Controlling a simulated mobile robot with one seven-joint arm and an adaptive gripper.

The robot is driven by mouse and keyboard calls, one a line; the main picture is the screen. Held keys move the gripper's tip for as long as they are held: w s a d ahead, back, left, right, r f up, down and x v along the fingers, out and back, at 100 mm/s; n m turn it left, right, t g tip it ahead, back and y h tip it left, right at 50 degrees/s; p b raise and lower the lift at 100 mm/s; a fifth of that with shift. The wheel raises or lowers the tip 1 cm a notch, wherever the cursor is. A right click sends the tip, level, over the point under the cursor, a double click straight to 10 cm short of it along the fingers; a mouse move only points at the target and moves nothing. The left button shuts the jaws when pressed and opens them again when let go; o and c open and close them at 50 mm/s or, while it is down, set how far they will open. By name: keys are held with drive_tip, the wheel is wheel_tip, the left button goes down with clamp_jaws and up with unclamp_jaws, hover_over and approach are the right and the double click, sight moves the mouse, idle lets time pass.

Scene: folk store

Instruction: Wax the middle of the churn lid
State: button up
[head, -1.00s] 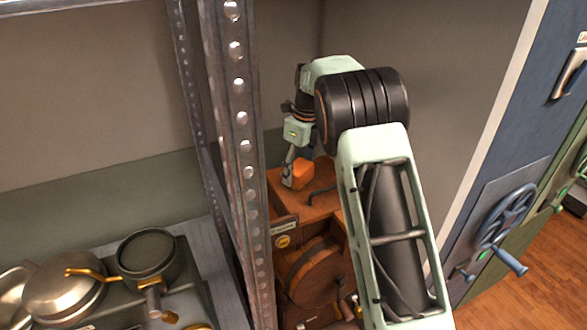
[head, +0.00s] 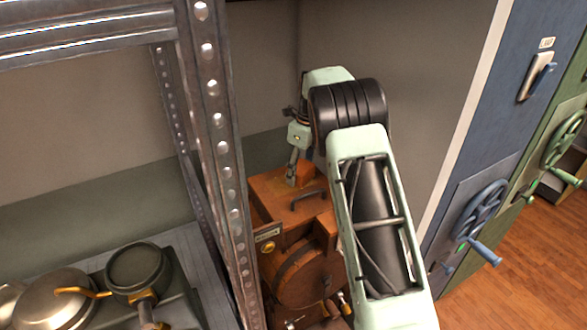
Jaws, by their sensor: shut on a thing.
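The churn (head: 302,278) is a brown wooden box with a round drum-like front, beyond the metal shelf post. Its flat wooden lid (head: 268,186) has a dark bar handle (head: 309,195) near the front. My gripper (head: 292,176) points down over the back part of the lid, behind the handle. It is shut on an orange block (head: 305,173), likely the wax. The block is at or just above the lid; I cannot tell whether it touches. My arm hides the right part of the lid and churn.
A perforated metal shelf post (head: 215,150) stands close on the left of the churn. Pans (head: 60,297) and a dark pot (head: 138,270) sit at lower left. Blue and green cabinets with wheel handles (head: 484,212) stand on the right, above open wooden floor.

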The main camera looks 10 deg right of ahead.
sight(312, 163)
drive_tip(key=shift+w+d+f, duration=0.1)
drive_tip(key=shift+w+d, duration=0.2)
drive_tip(key=shift+d, duration=0.45)
drive_tip(key=shift+w+d, duration=0.25)
drive_tip(key=shift+d, duration=0.45)
drive_tip(key=shift+w+d, duration=0.2)
drive_tip(key=shift+d, duration=0.25)
